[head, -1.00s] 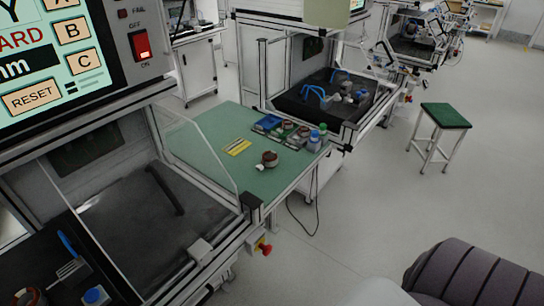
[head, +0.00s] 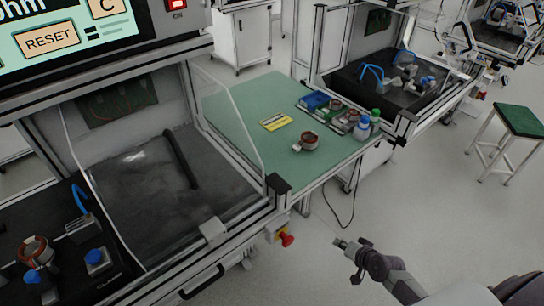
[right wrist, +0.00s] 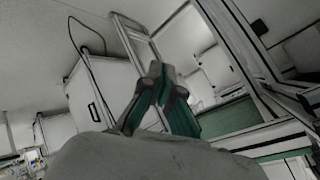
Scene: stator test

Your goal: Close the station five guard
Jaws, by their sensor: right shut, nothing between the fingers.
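A test station with an aluminium frame (head: 232,226) stands at the left of the head view, below a large display panel. Clear panels (head: 230,118) with pale edges show at its sides, and a black bar (head: 180,158) runs across its grey bay. I cannot read a station number or tell for certain which part is the guard or how it stands. My right gripper (head: 347,246) is shut and empty, over the floor to the right of the station's front corner, apart from it. Its fingers (right wrist: 157,75) also show in the right wrist view. My left gripper is not in view.
A red stop button (head: 287,240) sticks out at the station's corner. A green-topped table (head: 245,105) with bottles and parts adjoins it. Another station (head: 375,85) and a green stool (head: 520,120) stand further back. The floor (head: 420,200) around my right gripper is clear.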

